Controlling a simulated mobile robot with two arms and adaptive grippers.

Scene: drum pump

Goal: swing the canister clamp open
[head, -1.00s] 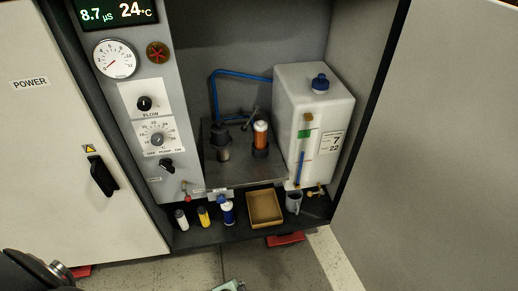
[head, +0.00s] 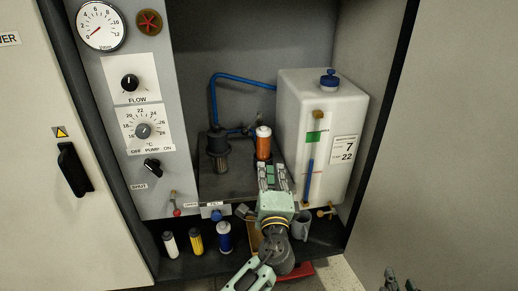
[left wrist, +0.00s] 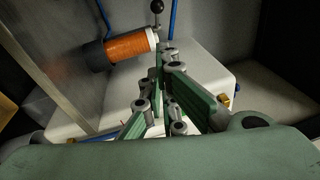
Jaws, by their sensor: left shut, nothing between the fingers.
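The orange canister with a white cap (head: 263,143) stands upright on the dark shelf block in the cabinet; it also shows lying sideways in the left wrist view (left wrist: 126,49). A dark lever (head: 240,131) lies beside it on the left, and a lever with a black ball knob (left wrist: 157,6) shows by its white cap in the left wrist view. I take this for the clamp; its exact position is hard to tell. My left gripper (head: 274,172) is shut and empty, in front of and below the canister. Dark tips at the lower right edge may be my right gripper (head: 398,283).
A white tank with a blue cap (head: 325,130) stands close on the right. A blue hose (head: 213,100) runs behind. Several bottles (head: 196,238), a cardboard tray (head: 253,237) partly hidden by my arm, and a grey mug (head: 301,225) stand below.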

